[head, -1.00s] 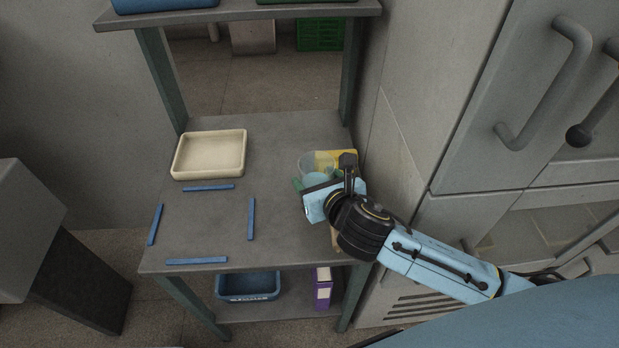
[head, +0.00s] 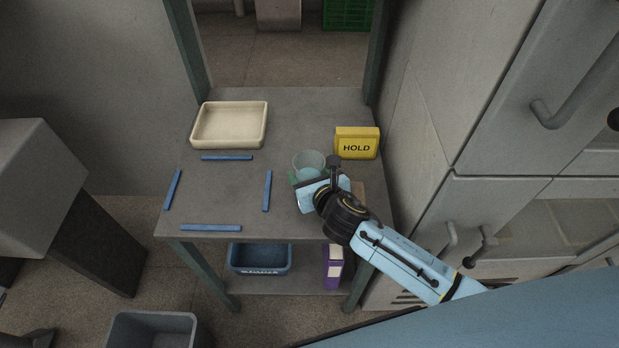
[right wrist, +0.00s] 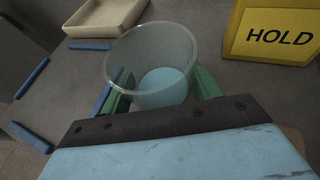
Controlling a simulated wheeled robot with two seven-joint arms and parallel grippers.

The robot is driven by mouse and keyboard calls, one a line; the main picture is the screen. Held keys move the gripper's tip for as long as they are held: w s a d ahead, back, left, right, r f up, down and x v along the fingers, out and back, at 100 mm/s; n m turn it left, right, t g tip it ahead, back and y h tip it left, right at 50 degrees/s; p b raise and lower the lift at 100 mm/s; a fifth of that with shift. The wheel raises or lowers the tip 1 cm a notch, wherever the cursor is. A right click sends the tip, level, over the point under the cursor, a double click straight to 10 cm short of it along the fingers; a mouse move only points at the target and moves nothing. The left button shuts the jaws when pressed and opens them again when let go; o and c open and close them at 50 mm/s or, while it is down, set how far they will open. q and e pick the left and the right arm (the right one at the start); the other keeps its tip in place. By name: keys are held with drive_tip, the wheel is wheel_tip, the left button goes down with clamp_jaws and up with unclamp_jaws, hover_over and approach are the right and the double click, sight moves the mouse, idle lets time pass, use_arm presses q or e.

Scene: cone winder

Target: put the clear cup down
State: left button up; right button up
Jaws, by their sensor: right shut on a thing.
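The clear cup (head: 308,161) is a see-through tumbler at the right part of the grey table (head: 222,187). My right gripper (head: 309,178) is shut on it. In the right wrist view the cup (right wrist: 153,58) stands upright between the green fingers of the gripper (right wrist: 160,90), one on each side. Light blue shows at the bottom of the cup. I cannot tell whether its base touches the table. My left gripper is not in view.
A yellow HOLD block (head: 356,143) stands right of the cup. A cream tray (head: 230,144) sits at the back left. Several blue strips (head: 267,191) mark a bare area on the left. A brown piece (head: 358,190) lies partly behind my gripper. A grey cabinet (head: 497,205) rises at right.

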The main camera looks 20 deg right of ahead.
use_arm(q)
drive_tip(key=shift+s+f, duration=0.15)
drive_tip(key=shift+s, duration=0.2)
use_arm(e)
drive_tip(key=shift+f, duration=0.35)
drive_tip(key=o, duration=1)
drive_tip(key=shift+f, duration=0.1)
drive_tip(key=shift+o, duration=0.2)
drive_tip(key=shift+r, duration=0.2)
drive_tip(key=p+v, duration=0.2)
drive_tip(key=v, duration=1)
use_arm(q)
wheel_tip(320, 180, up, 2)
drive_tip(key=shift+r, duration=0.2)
use_arm(e)
drive_tip(key=shift+s, duration=0.1)
